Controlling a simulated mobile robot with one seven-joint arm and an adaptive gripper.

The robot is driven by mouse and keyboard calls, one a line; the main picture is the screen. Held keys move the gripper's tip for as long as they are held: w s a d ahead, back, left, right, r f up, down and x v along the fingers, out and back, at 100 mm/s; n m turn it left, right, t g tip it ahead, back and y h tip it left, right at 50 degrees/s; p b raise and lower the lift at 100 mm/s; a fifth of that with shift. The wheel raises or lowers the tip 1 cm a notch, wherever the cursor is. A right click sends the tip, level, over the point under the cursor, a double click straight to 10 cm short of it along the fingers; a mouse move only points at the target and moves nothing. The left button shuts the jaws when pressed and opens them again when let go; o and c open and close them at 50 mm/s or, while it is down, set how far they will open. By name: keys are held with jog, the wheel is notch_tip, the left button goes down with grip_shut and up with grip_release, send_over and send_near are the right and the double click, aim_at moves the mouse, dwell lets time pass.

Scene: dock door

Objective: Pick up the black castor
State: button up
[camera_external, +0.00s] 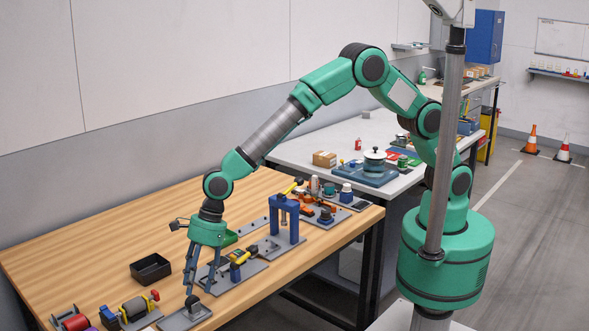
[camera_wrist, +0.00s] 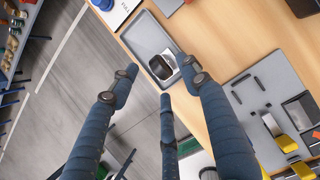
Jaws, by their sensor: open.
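The black castor (camera_external: 192,301) sits on a small grey plate (camera_external: 176,320) near the front edge of the wooden bench. In the wrist view the castor (camera_wrist: 160,68) shows as a dark rounded body with a shiny metal part, lying within the grey plate (camera_wrist: 146,38). My gripper (camera_external: 200,285) points down over it, its blue fingers spread. In the wrist view the fingers of my gripper (camera_wrist: 159,80) are apart, with the castor beyond and between their tips; I see no clear contact.
A black bin (camera_external: 150,268) stands to the left on the bench (camera_external: 95,236). Red and yellow fixtures (camera_external: 128,308) stand front left. A grey plate with a yellow-handled clamp (camera_external: 237,268) and a blue press (camera_external: 284,218) stand to the right. The bench edge is close to the castor.

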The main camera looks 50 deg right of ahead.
aim_at(193, 296)
jog(key=shift+b+x, duration=0.55)
jog(key=shift+x, duration=1.35)
jog(key=shift+s, duration=0.1)
grip_shut()
